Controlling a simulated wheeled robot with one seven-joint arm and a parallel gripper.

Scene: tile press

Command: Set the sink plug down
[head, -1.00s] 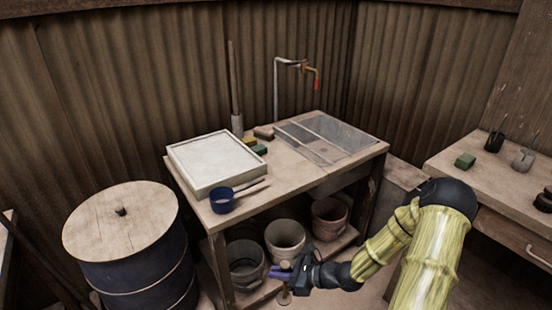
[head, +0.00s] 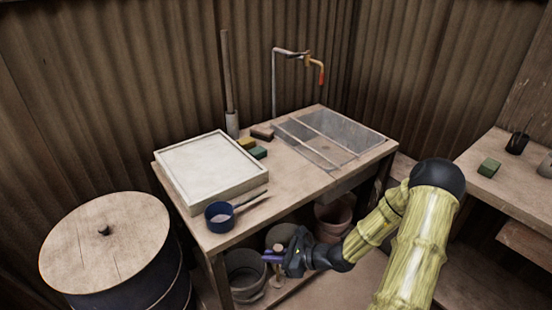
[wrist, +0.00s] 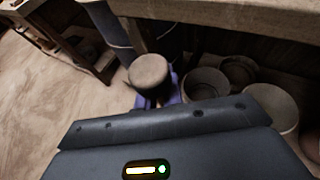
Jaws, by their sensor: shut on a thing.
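My gripper (head: 272,259), with purple fingertips, is shut on the sink plug (head: 278,281), a small brownish thing with a rounded end. In the head view it is held in front of the bench, below the level of the top, with the buckets behind it. In the wrist view the plug's blunt round end (wrist: 150,71) shows between the purple fingers (wrist: 173,84); the rest of it is largely hidden. The grey sink (head: 352,135) is set into the right part of the bench top, up and to the right of my gripper, with bars across it.
The bench (head: 300,195) carries a pale tray (head: 208,190), a blue pot (head: 219,217) and several coloured blocks (head: 257,153). A tap (head: 305,56) stands behind the sink. Buckets (head: 245,270) sit beneath. A drum (head: 105,245) stands left. Bare bench top lies between pot and sink.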

